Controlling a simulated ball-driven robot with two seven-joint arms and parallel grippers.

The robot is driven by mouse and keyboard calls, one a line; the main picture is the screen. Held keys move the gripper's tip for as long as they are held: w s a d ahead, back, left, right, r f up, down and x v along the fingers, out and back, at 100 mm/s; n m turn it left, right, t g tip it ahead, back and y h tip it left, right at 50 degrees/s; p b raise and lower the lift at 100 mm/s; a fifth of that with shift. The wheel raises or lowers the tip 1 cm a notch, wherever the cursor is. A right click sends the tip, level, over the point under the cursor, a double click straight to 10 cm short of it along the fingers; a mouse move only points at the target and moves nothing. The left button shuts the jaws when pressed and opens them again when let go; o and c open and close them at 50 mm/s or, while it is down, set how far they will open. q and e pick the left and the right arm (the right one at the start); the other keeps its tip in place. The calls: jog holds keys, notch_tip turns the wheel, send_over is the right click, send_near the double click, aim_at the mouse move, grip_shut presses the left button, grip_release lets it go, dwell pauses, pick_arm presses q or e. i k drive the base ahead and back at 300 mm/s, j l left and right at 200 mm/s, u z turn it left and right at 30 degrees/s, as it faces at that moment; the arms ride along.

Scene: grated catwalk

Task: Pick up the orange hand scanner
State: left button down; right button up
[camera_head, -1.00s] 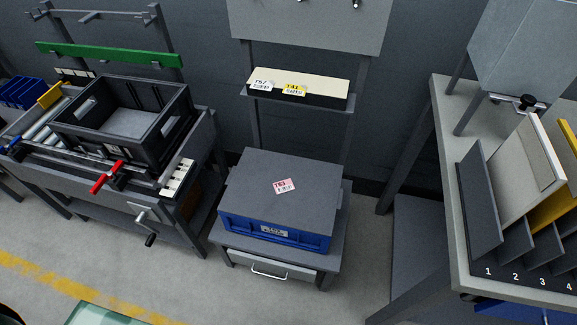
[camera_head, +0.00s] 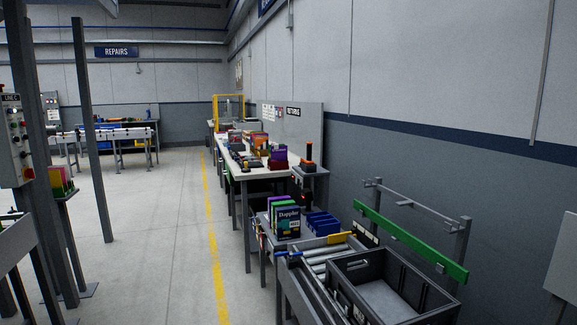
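An orange and black upright item (camera_head: 308,154) stands at the near right end of a long white-topped bench (camera_head: 236,169), in the middle distance right of centre. It looks like the orange hand scanner in a dark stand, but it is too small to be sure. Neither of my grippers is in view, and the item stands well away from me.
A dark crate (camera_head: 348,268) sits on a roller conveyor (camera_head: 326,249) at the lower right. Several books (camera_head: 284,217) and blue bins (camera_head: 322,222) stand beyond it. A post (camera_head: 92,130) and a control box (camera_head: 14,139) are at left. The floor (camera_head: 160,235) between is clear.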

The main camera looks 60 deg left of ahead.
aim_at(308, 161)
jog(key=u, duration=1.9)
jog(key=z, duration=1.7)
jog(key=j+z, duration=0.1)
jog(key=j, duration=0.95)
jog(key=j+z, duration=0.1)
jog(key=j, duration=0.55)
jog(key=j+z, duration=0.15)
jog(key=j, duration=0.5)
jog(key=j+z, duration=0.1)
jog(key=j, duration=0.6)
jog(key=j+z, duration=0.15)
jog(key=j, duration=0.5)
jog(key=j+z, duration=0.1)
jog(key=j, duration=0.55)
jog(key=k+j+z, duration=0.15)
jog(key=j, duration=0.5)
